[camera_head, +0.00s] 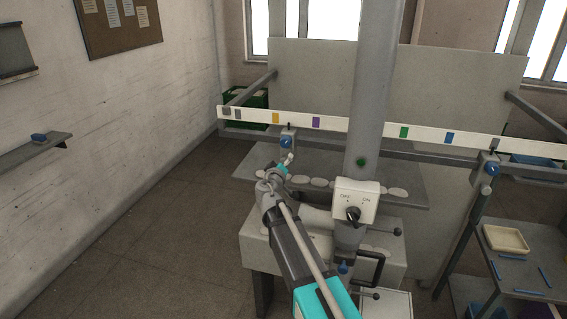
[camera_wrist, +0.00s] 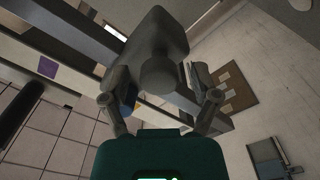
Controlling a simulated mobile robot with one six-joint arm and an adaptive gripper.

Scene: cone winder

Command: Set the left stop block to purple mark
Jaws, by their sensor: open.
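The left stop block (camera_head: 287,137) is a grey block with a blue knob. It hangs on the white marked rail (camera_head: 360,127), just right of the yellow mark (camera_head: 275,118) and left of the purple mark (camera_head: 316,123). In the wrist view the grey stop block (camera_wrist: 155,45) fills the upper middle, and the purple mark (camera_wrist: 47,67) is to its left. My gripper (camera_head: 287,162) is just below the block, open. Its two fingers (camera_wrist: 160,90) stand on either side of the block's rounded lower part; contact cannot be told. The blue knob is partly hidden by a finger there.
A right stop block (camera_head: 488,167) hangs near the blue mark (camera_head: 449,138). A grey column (camera_head: 368,80) hides part of the rail. A switch box (camera_head: 356,201) and a shelf with pale discs (camera_head: 397,192) are close to my arm. Open floor is at left.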

